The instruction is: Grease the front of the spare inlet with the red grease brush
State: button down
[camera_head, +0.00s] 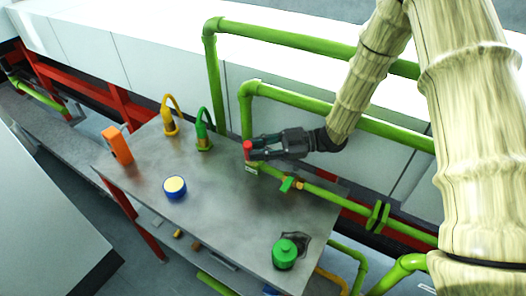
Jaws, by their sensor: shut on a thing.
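My gripper (258,149) is dark and reaches in from the right, low over the back edge of the grey metal table (225,215). It is shut on a small red thing (247,146), which looks like the red grease brush; its bristles are not clear. A small pale plate with green (251,169) shows just below it; I cannot tell whether they touch. No part is plainly marked as the spare inlet. A yellow hooked fitting (169,126) and a green hooked fitting (204,143) stand upright on the table, left of my gripper.
A green lidded pot (285,255) stands front right. Green pipes (320,109) run behind my gripper. The table's middle is clear.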

jog(key=shift+w+a+r, duration=0.1)
dwell(0.3)
jog(key=shift+r+p, duration=1.7)
jog(key=shift+r, duration=1.2)
notch_tip(320, 180, up, 3)
jog(key=shift+p, duration=0.85)
jog(key=shift+f, duration=0.2)
jog(key=shift+w+f+b, duration=0.25)
jog(key=shift+f+b, duration=0.35)
jog(key=shift+f, duration=0.2)
jog(key=shift+s+f+b, duration=0.15)
jog(key=shift+f+b, duration=0.65)
jog(key=shift+f, duration=0.55)
jog(key=shift+s+f+b, duration=0.1)
jog(key=shift+f+b, duration=0.65)
jog(key=shift+f, duration=0.6)
